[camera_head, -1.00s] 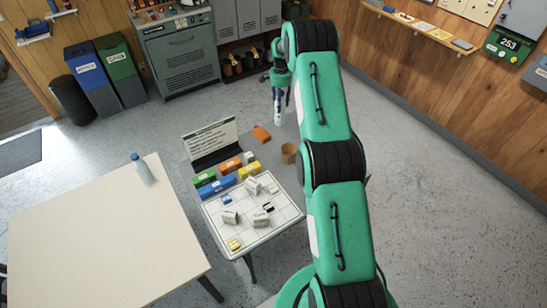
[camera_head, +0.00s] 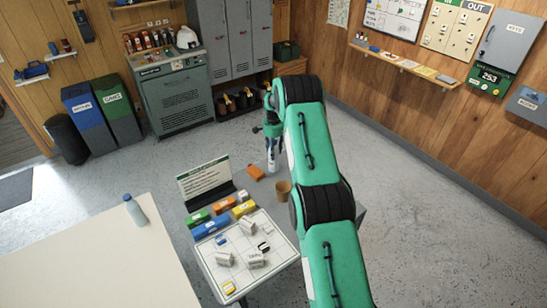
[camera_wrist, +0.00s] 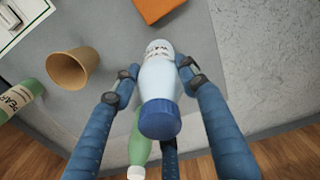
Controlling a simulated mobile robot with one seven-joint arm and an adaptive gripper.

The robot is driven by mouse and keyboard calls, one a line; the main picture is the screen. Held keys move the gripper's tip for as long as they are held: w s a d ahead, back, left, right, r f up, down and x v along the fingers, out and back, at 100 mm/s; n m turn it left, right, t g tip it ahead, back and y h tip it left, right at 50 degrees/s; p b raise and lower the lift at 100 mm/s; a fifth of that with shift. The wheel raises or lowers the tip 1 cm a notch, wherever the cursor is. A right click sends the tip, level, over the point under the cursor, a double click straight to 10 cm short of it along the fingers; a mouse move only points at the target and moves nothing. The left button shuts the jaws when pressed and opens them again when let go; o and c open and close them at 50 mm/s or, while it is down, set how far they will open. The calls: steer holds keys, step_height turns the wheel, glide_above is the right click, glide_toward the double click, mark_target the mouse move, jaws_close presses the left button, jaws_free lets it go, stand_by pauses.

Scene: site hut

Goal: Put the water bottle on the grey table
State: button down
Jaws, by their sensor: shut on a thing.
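My gripper (camera_wrist: 160,75) is shut on a water bottle (camera_wrist: 157,80), pale blue-white with a blue cap; its label is hard to read. The cap points towards the wrist camera. In the head view my gripper (camera_head: 272,148) holds the bottle (camera_head: 272,163) beyond the orange item; the gap beneath it cannot be judged. The grey table (camera_wrist: 115,25) lies below the bottle in the wrist view. A brown cup (camera_wrist: 72,68) and an orange item (camera_wrist: 155,9) are on it. A green bottle (camera_wrist: 138,142) with a white cap shows partly behind the held bottle.
Another green labelled bottle (camera_wrist: 18,100) lies at the wrist view's left edge. A white board (camera_head: 240,262) with small blocks and a sign (camera_head: 207,178) occupy the near side. A similar blue-capped bottle (camera_head: 135,210) stands on the cream table (camera_head: 90,260).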

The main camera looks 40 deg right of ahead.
steer(key=shift+f, duration=1.7)
steer(key=c, duration=1)
jaws_free()
steer(key=shift+f, duration=0.15)
step_height(320, 180, up, 12)
steer(key=shift+r, duration=0.15)
